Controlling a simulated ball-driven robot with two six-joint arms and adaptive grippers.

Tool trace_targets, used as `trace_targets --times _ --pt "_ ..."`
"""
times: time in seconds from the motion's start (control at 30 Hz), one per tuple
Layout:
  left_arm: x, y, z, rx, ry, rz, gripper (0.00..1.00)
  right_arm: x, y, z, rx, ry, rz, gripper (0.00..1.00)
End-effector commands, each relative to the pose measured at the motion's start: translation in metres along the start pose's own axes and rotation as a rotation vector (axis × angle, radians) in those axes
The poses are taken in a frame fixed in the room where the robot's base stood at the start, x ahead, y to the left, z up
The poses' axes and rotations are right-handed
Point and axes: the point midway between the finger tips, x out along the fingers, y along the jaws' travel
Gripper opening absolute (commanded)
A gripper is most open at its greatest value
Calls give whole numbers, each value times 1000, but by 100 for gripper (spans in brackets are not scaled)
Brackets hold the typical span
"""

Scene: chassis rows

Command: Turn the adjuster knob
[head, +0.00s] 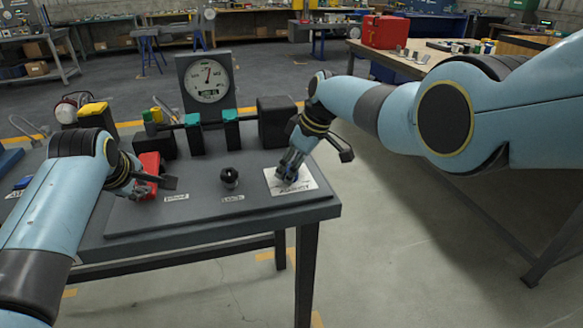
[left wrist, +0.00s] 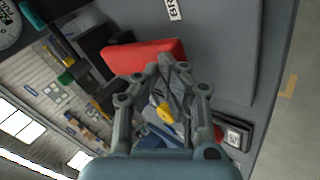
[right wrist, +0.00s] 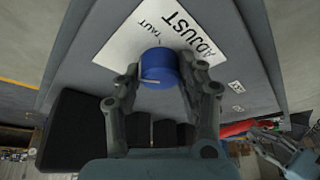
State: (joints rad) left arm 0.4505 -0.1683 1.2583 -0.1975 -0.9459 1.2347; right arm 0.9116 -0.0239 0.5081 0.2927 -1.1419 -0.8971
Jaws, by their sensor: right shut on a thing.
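The adjuster knob (right wrist: 159,69) is a short blue cylinder on a white plate marked ADJUST, TAUT in the right wrist view. The plate (head: 308,184) lies at the right of the grey bench panel in the head view, where my gripper hides the knob. My right gripper (head: 290,172) is shut on the knob, with a finger on each side of it in the right wrist view (right wrist: 160,75). My left gripper (head: 150,185) looks shut and empty beside a red lever or block (head: 149,163), which also shows in the left wrist view (left wrist: 145,55). I cannot tell whether they touch.
A dial gauge (head: 208,80) stands at the back of the bench. In front of it a shaft with teal clamps (head: 231,128) runs to a black block (head: 277,122). A small black knob (head: 229,178) stands mid-panel. The panel's front strip is clear.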

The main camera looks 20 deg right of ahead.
Motion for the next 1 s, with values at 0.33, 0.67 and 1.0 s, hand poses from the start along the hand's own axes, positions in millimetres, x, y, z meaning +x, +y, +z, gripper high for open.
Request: trace_targets --times 0.33,0.67,1.0 --pt "1 -2 1 0 -2 -4 0 0 0 0 -56 0 -23 7" --pt "1 -2 1 0 -1 -3 0 0 0 0 -57 1 -24 7" --pt "1 -2 1 0 -1 -3 0 0 0 0 -57 1 -23 62"
